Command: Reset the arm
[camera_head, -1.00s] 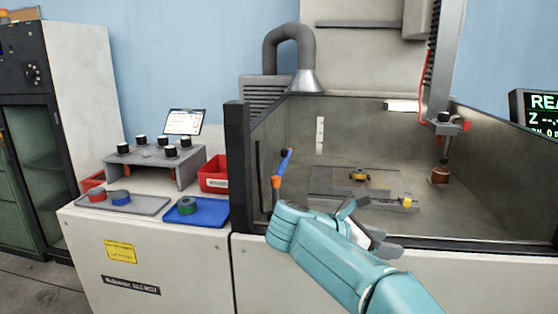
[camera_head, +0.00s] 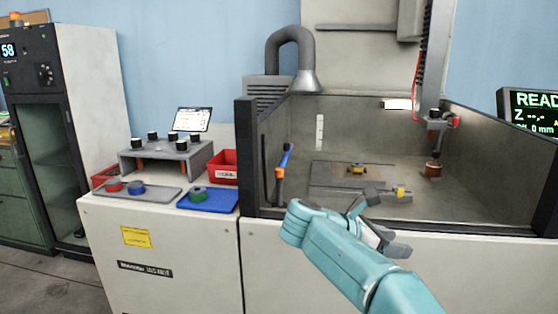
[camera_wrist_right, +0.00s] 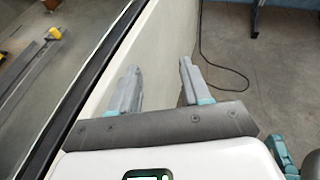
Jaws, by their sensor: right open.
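My right gripper (camera_head: 378,222) is at the front wall of the machine tank, low and right of centre in the head view. In the right wrist view its two fingers (camera_wrist_right: 158,88) stand apart with nothing between them, beside the tank's pale outer wall. The teal right arm (camera_head: 345,260) reaches in from the bottom of the head view. My left gripper is not in view.
The tank's dark front rim (camera_head: 470,228) is close to my right gripper. Inside are a fixture plate (camera_head: 330,190) and a copper electrode (camera_head: 432,169). To the left are a grey rack (camera_head: 190,160), a blue tray (camera_head: 222,203) and a red bin (camera_head: 222,172). A cable (camera_wrist_right: 228,72) lies on the floor.

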